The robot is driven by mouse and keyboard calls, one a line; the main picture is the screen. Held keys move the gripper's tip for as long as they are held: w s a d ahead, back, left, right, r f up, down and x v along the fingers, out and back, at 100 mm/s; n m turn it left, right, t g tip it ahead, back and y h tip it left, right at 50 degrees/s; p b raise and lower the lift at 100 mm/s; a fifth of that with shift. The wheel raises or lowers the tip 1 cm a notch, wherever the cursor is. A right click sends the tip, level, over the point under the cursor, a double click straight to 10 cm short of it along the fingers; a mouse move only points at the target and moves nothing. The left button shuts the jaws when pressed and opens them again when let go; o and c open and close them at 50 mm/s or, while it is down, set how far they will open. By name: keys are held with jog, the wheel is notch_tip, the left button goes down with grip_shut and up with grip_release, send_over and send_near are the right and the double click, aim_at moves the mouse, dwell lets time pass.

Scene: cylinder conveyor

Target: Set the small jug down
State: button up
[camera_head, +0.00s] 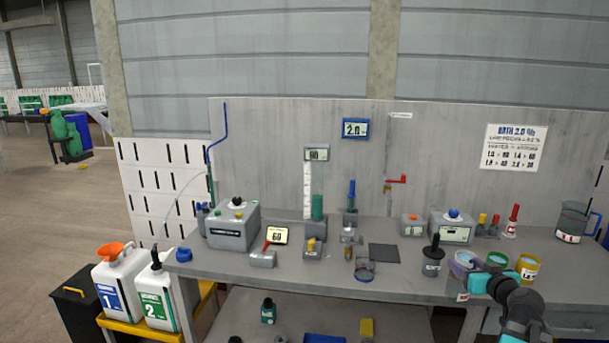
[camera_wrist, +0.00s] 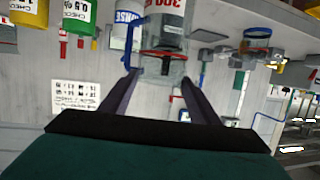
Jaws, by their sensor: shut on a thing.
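The small jug (camera_wrist: 170,22) is a clear vessel with a blue handle and a white label with red print. It shows in the wrist view, which is upside down. The two dark fingers of my gripper (camera_wrist: 160,78) are shut on it, one on each side. In the head view my gripper (camera_head: 478,284) is at the right front edge of the bench (camera_head: 400,287). The jug is mostly hidden there. I cannot tell whether its base touches the bench.
Cups with blue, green (camera_head: 497,259) and yellow (camera_head: 528,267) rims stand close behind my gripper. A dark pot (camera_head: 432,262) with a knob is to their left, with a dark square mat (camera_head: 383,253) beyond. A larger grey jug (camera_head: 572,222) stands at right.

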jog(key=a+n+g+y, duration=0.3)
jog(key=a+n+y, duration=0.35)
jog(key=a, duration=1.25)
jog(key=a+n+g+y, duration=0.3)
jog(key=a+n+y, duration=0.35)
jog(key=a, duration=1.15)
notch_tip(320, 180, down, 10)
jog(key=s+m+b, duration=0.1)
jog(key=b, duration=0.9)
jog(key=shift+a, duration=0.3)
jog(key=shift+f, duration=0.15)
notch_tip(320, 180, down, 12)
jog(key=s, duration=0.1)
jog(key=shift+s+a+y, duration=0.1)
jog(key=shift+y, duration=0.2)
